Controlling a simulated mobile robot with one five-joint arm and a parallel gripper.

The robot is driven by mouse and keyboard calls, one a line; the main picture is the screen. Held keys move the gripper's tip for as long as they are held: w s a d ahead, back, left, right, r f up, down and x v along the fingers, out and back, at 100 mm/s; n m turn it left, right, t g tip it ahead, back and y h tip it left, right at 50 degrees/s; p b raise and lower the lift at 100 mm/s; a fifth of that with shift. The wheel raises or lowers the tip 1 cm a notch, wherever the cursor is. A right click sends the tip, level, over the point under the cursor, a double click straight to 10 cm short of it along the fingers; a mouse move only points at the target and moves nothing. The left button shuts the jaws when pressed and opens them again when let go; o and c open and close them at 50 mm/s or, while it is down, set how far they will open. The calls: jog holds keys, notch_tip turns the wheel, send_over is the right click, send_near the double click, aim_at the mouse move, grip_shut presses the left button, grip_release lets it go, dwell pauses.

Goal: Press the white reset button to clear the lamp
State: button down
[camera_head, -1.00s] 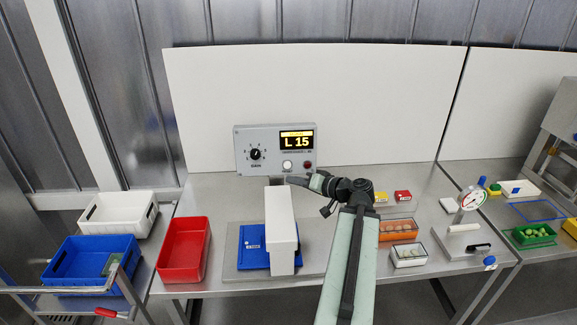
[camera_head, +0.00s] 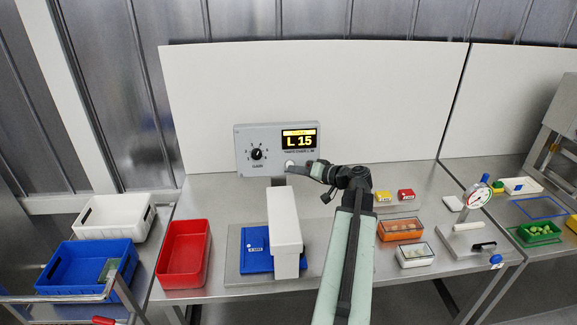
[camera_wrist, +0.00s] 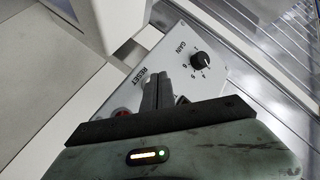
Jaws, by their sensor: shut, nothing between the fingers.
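The grey control box (camera_head: 247,166) stands behind the bench with a lit display (camera_head: 299,139) reading "L 1.5" and a black gain knob (camera_head: 256,154). The white reset button (camera_head: 290,163) shows just above my fingertips in the head view. My gripper (camera_head: 289,169) is shut and empty, its tips at the button's lower edge; I cannot tell whether they touch it. In the wrist view the shut fingers (camera_wrist: 156,92) lie over the box face near the word RESET and hide the button. A red round part (camera_wrist: 122,112) shows partly beside them.
A white-topped device (camera_head: 285,222) with a blue plate (camera_head: 256,249) stands below the box. Red (camera_head: 205,255), blue (camera_head: 45,275) and white (camera_head: 85,229) bins are at left. Small food boxes (camera_head: 401,232) and a dial gauge (camera_head: 478,196) stand at right.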

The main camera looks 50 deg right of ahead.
jog(key=shift+w+a, duration=0.15)
jog(key=shift+w, duration=0.05)
dwell(0.9)
jog(key=shift+w, duration=0.1)
dwell(0.6)
jog(key=shift+w+d+f, duration=0.1)
jog(key=shift+w+d, duration=0.15)
jog(key=shift+w+d, duration=0.3)
jog(key=shift+w, duration=0.05)
dwell(0.7)
jog(key=shift+s, duration=0.1)
jog(key=shift+s+a, duration=0.55)
dwell(0.3)
jog(key=s+a, duration=0.1)
jog(key=s, duration=0.1)
jog(key=s+a+r+p, duration=0.1)
jog(key=a, duration=0.1)
jog(key=shift+s+a, duration=0.1)
jog(key=shift+s, duration=0.3)
